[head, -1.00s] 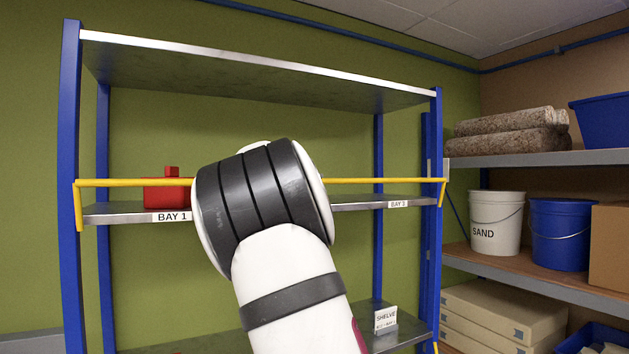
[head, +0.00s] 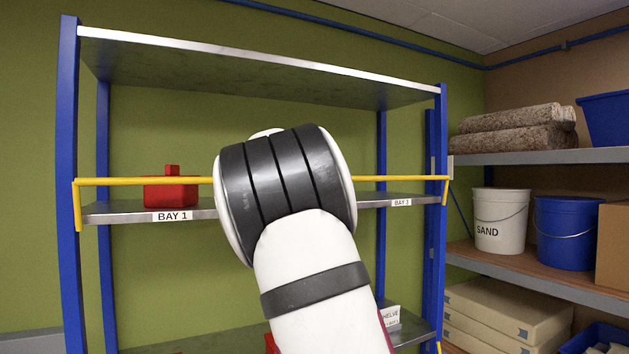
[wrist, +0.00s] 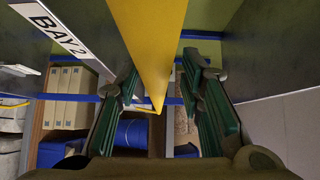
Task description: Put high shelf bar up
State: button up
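The yellow shelf bar (head: 130,182) runs level across the front of the middle shelf, a little above its edge. Its short end pieces (head: 78,210) reach down at the left and right posts. My arm hides the bar's middle in the head view. In the wrist view the bar (wrist: 152,45) runs away between the two green-padded fingers of my gripper (wrist: 160,100). The fingers are apart, with a gap seen on both sides of the bar. My gripper is hidden behind my arm in the head view.
A red container (head: 171,190) stands on the middle shelf (head: 120,211) behind the bar. Blue posts (head: 69,130) frame the rack. A side shelf at right holds a sand bucket (head: 499,222), a blue bucket (head: 565,234) and boxes. A BAY 2 label (wrist: 60,38) shows in the wrist view.

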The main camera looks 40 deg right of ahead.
jog(key=shift+s+a, duration=0.1)
jog(key=shift+a, duration=0.4)
jog(key=v, duration=1.1)
jog(key=shift+s, duration=0.1)
